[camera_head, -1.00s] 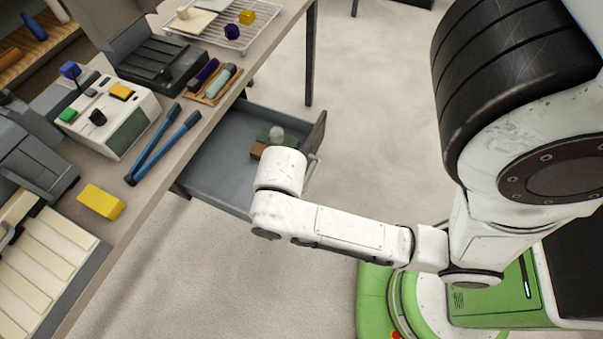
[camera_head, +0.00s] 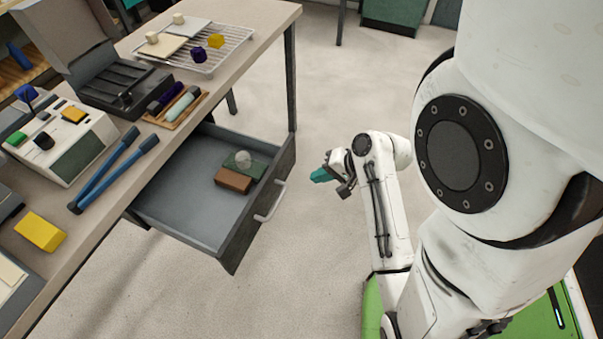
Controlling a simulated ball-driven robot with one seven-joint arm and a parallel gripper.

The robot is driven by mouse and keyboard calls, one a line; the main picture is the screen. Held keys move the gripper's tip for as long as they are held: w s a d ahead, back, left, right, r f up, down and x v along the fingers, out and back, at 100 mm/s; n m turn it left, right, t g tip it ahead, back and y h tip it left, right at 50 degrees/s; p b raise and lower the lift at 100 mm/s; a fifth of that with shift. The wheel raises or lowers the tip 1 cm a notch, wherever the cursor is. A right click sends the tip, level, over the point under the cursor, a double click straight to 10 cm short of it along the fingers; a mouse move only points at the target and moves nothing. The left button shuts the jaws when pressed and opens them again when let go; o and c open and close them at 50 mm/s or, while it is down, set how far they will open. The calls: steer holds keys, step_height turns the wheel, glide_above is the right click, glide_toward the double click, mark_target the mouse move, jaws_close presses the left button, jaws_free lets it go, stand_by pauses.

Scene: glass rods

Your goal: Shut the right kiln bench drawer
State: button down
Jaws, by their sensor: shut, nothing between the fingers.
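The kiln bench drawer (camera_head: 187,199) is pulled far out under the bench, its grey inside showing. A light bar handle (camera_head: 271,202) is on its front panel. A brown block (camera_head: 233,180) and a green piece with a pale ball (camera_head: 243,160) lie inside. My gripper (camera_head: 322,175), with teal fingertips, is to the right of the drawer front, apart from the handle, and points left toward it. It is shut and empty.
The bench top (camera_head: 165,140) carries blue-handled tongs (camera_head: 112,172), a yellow block (camera_head: 40,232), a control box (camera_head: 62,143) and a wire rack (camera_head: 205,52). A bench leg (camera_head: 290,75) stands behind the drawer. The floor between drawer and arm is clear.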

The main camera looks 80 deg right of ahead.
steer(key=s+d+m+h, duration=0.1)
steer(key=s+d+m, duration=0.1)
glide_toward(283, 173)
step_height(283, 173, down, 5)
steer(key=w, duration=0.2)
steer(key=shift+w+d+r, duration=0.1)
steer(key=shift+w+d, duration=0.55)
steer(key=shift+w, duration=0.3)
steer(key=shift+w, duration=0.1)
steer(key=w+d+b, duration=0.1)
steer(key=w+d, duration=0.1)
steer(key=w, duration=0.6)
steer(key=w+d+b, duration=0.1)
steer(key=w+d, duration=0.2)
steer(key=w, duration=0.6)
steer(key=w+d+b, duration=0.1)
steer(key=w+d, duration=0.1)
steer(key=w, duration=0.7)
steer(key=shift+w+d, duration=0.2)
steer(key=shift+d, duration=0.05)
steer(key=shift+w+d+b, duration=0.1)
steer(key=shift+w+b, duration=0.15)
steer(key=shift+b, duration=0.1)
steer(key=shift+w+r, duration=0.1)
steer(key=shift+w, duration=0.15)
steer(key=shift+w+r+t, duration=0.1)
steer(key=shift+t, duration=0.2)
